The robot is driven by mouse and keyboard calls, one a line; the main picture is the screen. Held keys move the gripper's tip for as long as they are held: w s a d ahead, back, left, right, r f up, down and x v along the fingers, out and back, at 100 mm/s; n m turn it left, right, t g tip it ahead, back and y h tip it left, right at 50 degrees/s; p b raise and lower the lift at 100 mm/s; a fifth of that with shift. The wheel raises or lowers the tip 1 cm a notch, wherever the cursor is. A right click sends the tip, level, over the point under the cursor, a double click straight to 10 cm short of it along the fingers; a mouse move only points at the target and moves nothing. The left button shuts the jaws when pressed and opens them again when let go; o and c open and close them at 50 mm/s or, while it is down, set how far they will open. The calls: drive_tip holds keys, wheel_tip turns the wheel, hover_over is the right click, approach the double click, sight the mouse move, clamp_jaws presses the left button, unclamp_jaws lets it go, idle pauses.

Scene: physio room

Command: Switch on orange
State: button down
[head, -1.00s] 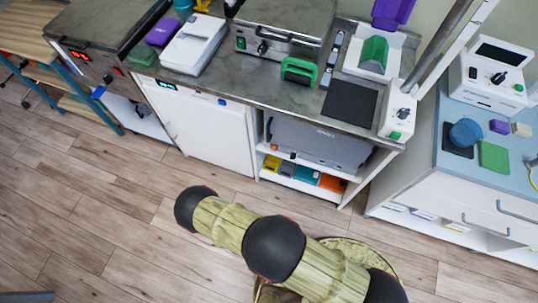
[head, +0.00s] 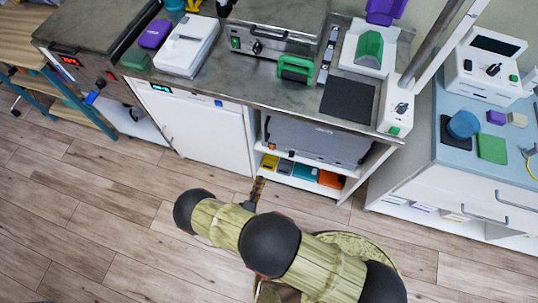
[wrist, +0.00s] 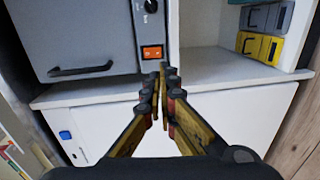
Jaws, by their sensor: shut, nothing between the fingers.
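A grey appliance (head: 318,140) sits in the open cabinet bay under the counter. It also shows in the wrist view (wrist: 85,35), with a black knob (wrist: 151,6) and a small orange switch (wrist: 152,52) on its front. The switch shows as a small orange spot in the head view (head: 292,154). My gripper (wrist: 163,70) is shut and empty, its fingertips just beside and below the switch in the wrist picture. I cannot tell whether they touch it. In the head view my gripper (head: 258,188) is small, in front of the bay's left side.
Several coloured boxes stand on the shelf beneath the appliance, including a yellow one (head: 270,162) and an orange one (head: 330,179). A white door (head: 211,135) borders the bay on the left. A blue-topped cabinet (head: 455,165) stands at the right. The floor in front is clear.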

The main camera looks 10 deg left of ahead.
idle(0.4)
drive_tip(key=b, duration=0.4)
approach(271, 149)
drive_tip(key=w+f, duration=0.1)
drive_tip(key=w, duration=0.4)
drive_tip(key=shift+w+d, duration=0.35)
drive_tip(key=shift+w, duration=0.55)
